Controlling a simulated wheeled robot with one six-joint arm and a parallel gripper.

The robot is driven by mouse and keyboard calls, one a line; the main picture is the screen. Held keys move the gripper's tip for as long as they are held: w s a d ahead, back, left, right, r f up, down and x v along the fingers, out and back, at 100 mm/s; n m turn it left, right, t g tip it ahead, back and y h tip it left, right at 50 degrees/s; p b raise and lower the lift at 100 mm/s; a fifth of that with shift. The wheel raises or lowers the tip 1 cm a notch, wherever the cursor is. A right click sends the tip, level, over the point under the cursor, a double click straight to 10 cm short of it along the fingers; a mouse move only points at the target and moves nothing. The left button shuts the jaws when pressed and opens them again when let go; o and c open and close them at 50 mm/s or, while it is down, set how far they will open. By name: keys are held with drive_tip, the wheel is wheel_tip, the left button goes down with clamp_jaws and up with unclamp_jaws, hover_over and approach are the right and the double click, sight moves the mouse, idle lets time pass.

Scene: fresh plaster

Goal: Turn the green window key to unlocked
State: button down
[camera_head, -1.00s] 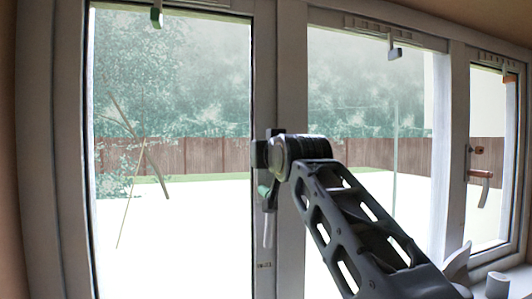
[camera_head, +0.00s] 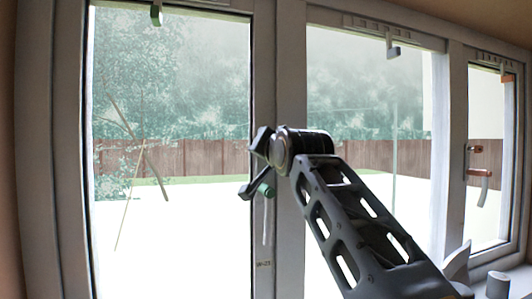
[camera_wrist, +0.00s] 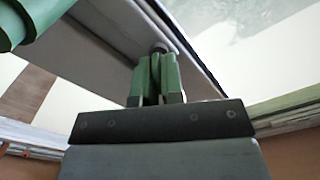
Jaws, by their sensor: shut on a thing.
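The green window key shows in the wrist view (camera_wrist: 157,75) as green pieces between my jaws, in front of a small grey round fitting on the window frame. My gripper (camera_wrist: 155,98) is shut on it. In the head view my dark gripper (camera_head: 257,167) is tilted at the upright between the left and middle panes. It hides the key there. A green rounded end (camera_head: 266,190) shows just below it, and a large green cylinder (camera_wrist: 35,22) fills the top left of the wrist view; both look like a window handle.
A pale cup-like object (camera_head: 497,285) stands on the sill at lower right.

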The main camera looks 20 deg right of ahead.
drive_tip(key=m, duration=0.6)
drive_tip(key=shift+d+f+b, duration=0.15)
drive_tip(key=shift+b, duration=0.2)
drive_tip(key=m, duration=0.5)
drive_tip(key=shift+f+m, duration=0.15)
drive_tip(key=shift+m, duration=0.25)
drive_tip(key=c, duration=1.3)
unclamp_jaws()
drive_tip(key=s+b, duration=0.5)
drive_tip(key=s, duration=0.9)
drive_tip(key=shift+w, duration=0.1)
